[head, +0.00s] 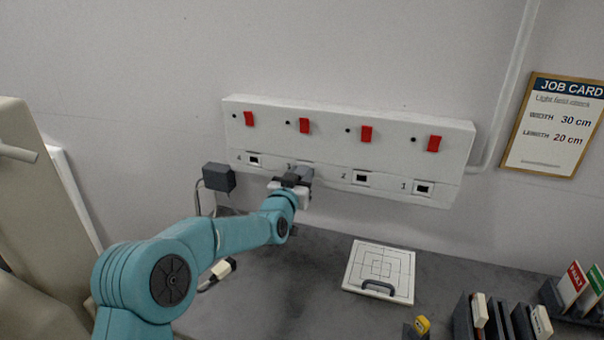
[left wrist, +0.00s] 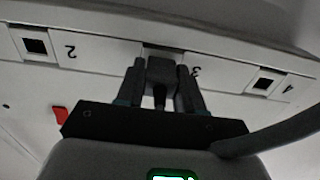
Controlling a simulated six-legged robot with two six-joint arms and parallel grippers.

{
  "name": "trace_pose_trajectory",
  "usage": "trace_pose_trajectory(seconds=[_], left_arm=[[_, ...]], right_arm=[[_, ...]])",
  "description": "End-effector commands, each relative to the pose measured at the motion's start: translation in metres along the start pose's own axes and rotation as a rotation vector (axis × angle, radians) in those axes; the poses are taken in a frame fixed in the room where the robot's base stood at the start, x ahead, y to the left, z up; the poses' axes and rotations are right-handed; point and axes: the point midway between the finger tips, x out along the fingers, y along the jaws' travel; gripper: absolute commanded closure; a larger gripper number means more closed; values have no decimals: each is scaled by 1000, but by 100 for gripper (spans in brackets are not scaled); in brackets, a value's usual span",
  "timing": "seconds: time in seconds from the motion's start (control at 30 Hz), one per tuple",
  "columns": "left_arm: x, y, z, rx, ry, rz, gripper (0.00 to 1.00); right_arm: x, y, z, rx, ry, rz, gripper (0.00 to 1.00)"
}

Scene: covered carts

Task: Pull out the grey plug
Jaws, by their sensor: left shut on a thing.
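A white socket strip (head: 330,133) is fixed to the wall, with numbered sockets along its lower edge and a red switch above each. The grey plug (head: 304,172) is at socket 3, up against the strip; how deep it sits is hidden. My left gripper (head: 297,179) is shut on the plug. In the left wrist view, the strip appears upside down and the plug (left wrist: 160,72) is between the two dark fingers (left wrist: 161,88), in front of socket 3. Sockets 4 (head: 254,160), 2 (head: 361,178) and 1 (head: 423,188) are empty. My right gripper is out of view.
A dark box (head: 218,177) with a cable is left of my gripper. A white connector (head: 222,269) lies on the grey bench (head: 310,290). A white gridded board (head: 380,268) and dark holders (head: 505,322) stand to the right. A job card (head: 556,125) hangs on the wall.

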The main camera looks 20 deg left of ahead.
Motion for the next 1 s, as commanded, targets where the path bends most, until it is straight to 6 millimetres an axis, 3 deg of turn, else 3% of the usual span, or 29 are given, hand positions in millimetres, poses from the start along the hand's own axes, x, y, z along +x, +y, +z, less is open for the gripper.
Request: trace_pose_trajectory(seconds=[1.0], left_arm=[[-41, 0, 2, -1, -1, 0, 100]], right_arm=[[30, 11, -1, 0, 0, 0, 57]])
